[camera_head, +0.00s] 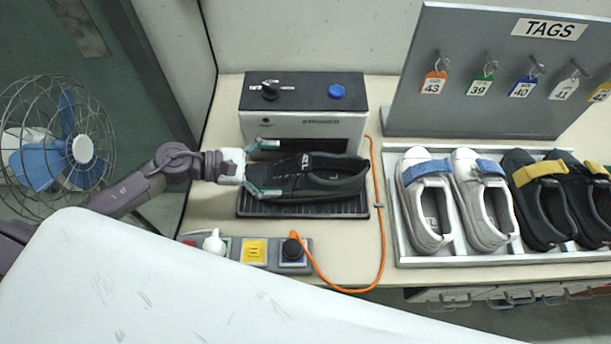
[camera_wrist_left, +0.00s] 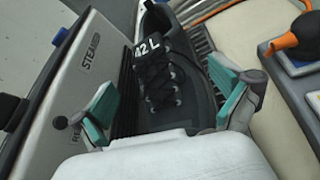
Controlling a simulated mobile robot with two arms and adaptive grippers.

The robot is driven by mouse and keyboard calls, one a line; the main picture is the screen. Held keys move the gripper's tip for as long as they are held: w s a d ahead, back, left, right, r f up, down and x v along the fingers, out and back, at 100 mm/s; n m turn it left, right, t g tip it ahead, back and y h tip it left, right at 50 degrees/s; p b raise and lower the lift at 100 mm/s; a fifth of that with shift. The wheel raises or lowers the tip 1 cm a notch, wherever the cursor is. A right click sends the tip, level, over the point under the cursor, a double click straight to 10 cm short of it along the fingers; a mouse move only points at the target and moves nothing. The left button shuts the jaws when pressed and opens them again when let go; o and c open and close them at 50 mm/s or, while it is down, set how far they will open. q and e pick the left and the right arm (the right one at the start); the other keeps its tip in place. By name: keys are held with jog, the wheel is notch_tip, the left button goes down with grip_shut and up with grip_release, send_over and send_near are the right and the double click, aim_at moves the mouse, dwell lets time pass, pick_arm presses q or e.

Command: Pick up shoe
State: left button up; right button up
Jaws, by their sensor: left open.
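A black shoe (camera_head: 312,178) lies on the dark slatted pad of the grey steamer, its toe toward the left. In the left wrist view the shoe (camera_wrist_left: 168,80) shows its laces and a white "42 L" mark on the tongue. My left gripper (camera_head: 262,168) is at the toe end, with its teal-padded fingers apart on either side of the toe. In the left wrist view the gripper (camera_wrist_left: 165,110) is open around the front of the shoe; I cannot tell whether the pads touch it. My right gripper is not in view.
The steamer (camera_head: 300,126) stands right behind the shoe. An orange cable (camera_head: 382,230) loops to a power strip (camera_head: 225,252) in front. A grey tray (camera_head: 480,258) holds several strapped shoes at right, below a tag board (camera_head: 490,95). A fan (camera_head: 60,145) stands at left.

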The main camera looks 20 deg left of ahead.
aim_at(292, 170)
pick_arm(q)
jog(key=shift+w+d+p, duration=0.15)
jog(key=shift+d+p, duration=0.2)
jog(key=p+x, duration=0.2)
jog(key=x, duration=0.1)
jog(key=shift+d+f, duration=0.15)
jog(key=shift+d, duration=0.05)
jog(key=shift+w+d+f, duration=0.25)
jog(key=shift+d+f, duration=0.1)
jog(key=shift+d, duration=0.05)
jog(key=shift+s+a, duration=0.1)
jog(key=c, duration=1.5)
jog(key=shift+r, duration=0.1)
jog(key=shift+c, duration=0.2)
